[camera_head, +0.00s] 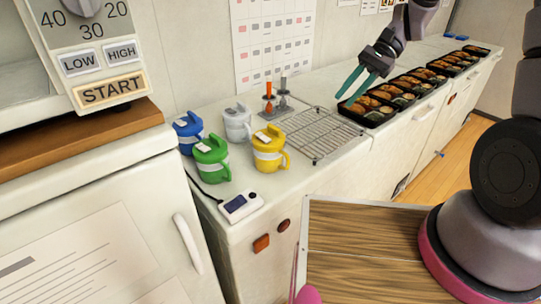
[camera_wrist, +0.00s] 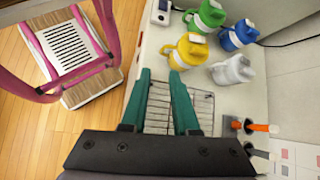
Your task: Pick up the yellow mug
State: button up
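My gripper (camera_head: 350,92) is above the counter, to the right of the mug and over the area between the wire rack and the bento trays. Its teal fingers (camera_wrist: 160,74) are apart with nothing between them. The gripper is clear of the mug.
A green mug (camera_head: 211,158), a blue mug (camera_head: 188,133) and a white mug (camera_head: 237,123) stand close to the yellow one. A wire rack (camera_head: 322,133), a stand with an orange-handled tool (camera_head: 269,100) and a small device (camera_head: 240,207) are nearby. Bento trays (camera_head: 372,119) line the right.

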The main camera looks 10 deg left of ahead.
aim_at(287, 167)
jog(key=a+f+m+g+y, duration=0.1)
jog(key=a+f, duration=0.1)
jog(key=f, duration=0.2)
jog(key=a+f+m+g+y, duration=0.1)
jog(key=a+f, duration=0.1)
jog(key=f, duration=0.3)
jog(key=s+a+f+g, duration=0.1)
jog(key=a+f, duration=0.1)
jog(key=f, duration=0.3)
jog(key=shift+m+y, duration=0.4)
jog(key=shift+s+a+f+g, duration=0.2)
jog(key=shift+a+f+g, duration=0.05)
jog(key=shift+a+g, duration=0.05)
jog(key=x, duration=0.4)
jog(key=shift+s+a+f, duration=0.15)
jog(key=shift+s+a, duration=0.05)
jog(key=shift+a, duration=0.05)
jog(key=shift+x, duration=2.8)
jog(key=shift+c, duration=0.2)
grip_shut()
